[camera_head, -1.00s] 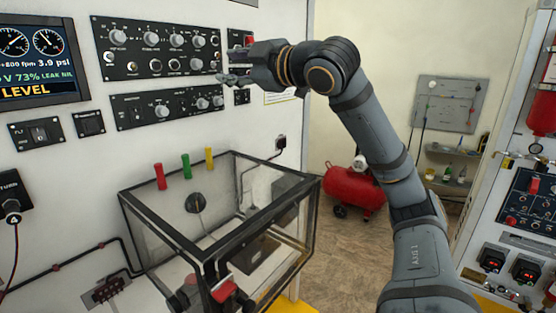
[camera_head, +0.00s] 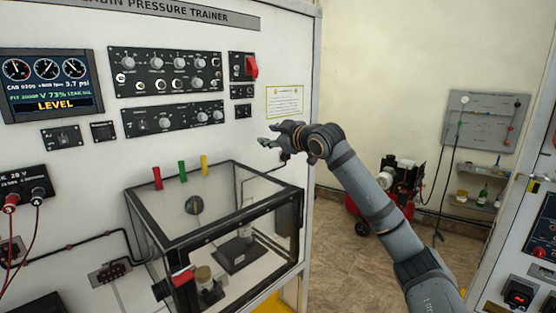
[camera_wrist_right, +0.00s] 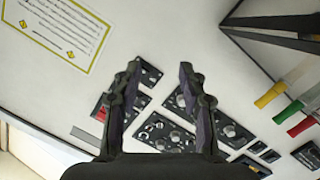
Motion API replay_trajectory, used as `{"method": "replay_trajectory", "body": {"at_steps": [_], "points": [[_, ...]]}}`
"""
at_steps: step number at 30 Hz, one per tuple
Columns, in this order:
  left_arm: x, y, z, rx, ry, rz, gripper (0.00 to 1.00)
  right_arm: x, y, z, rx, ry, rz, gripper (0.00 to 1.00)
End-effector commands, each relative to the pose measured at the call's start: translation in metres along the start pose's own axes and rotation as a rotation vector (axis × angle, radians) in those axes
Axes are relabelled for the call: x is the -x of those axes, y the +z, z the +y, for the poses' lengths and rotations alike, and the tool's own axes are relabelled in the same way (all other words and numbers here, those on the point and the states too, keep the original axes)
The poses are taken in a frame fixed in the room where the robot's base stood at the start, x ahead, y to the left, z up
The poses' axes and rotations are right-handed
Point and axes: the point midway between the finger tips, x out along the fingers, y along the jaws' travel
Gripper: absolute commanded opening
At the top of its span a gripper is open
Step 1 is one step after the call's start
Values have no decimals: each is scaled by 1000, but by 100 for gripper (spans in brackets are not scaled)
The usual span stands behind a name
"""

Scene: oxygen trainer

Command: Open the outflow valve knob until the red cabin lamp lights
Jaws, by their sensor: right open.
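The trainer's upper control panel (camera_head: 165,72) and lower control panel (camera_head: 172,119) carry several small grey knobs. A larger knob (camera_head: 164,123) sits on the lower panel. The labels are too small to read, so I cannot tell which is the outflow valve knob. The display (camera_head: 50,84) reads "V 73%", 3.7 psi and "LEVEL". I cannot make out a lit red cabin lamp. My right gripper (camera_head: 268,142) is open and empty, right of and below the panels, apart from them. In the right wrist view, the open fingers (camera_wrist_right: 160,68) frame the panels. My left gripper is out of view.
A clear box (camera_head: 215,235) with a black frame stands below the panels. Red, green (camera_head: 182,171) and yellow handles stick up behind it. A red switch guard (camera_head: 251,67) is right of the upper panel. A notice (camera_head: 285,102) hangs nearby. A red compressor (camera_head: 390,190) stands behind my right arm.

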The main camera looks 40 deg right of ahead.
Motion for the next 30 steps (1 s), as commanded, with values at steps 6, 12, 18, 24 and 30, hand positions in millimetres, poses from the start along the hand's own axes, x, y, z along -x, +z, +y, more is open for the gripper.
{"method": "replay_trajectory", "body": {"at_steps": [6, 12, 18, 24, 30], "points": [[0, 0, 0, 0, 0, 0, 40, -26, 43, -14, -59, -7, -50, 42], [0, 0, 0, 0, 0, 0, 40, -40, 69, -23, -92, -7, -81, 42], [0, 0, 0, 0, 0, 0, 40, -44, 78, -26, -102, -7, -91, 42], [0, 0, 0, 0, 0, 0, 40, -44, 78, -26, -102, -7, -92, 42], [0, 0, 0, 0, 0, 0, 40, -44, 78, -26, -102, -7, -92, 42]]}}
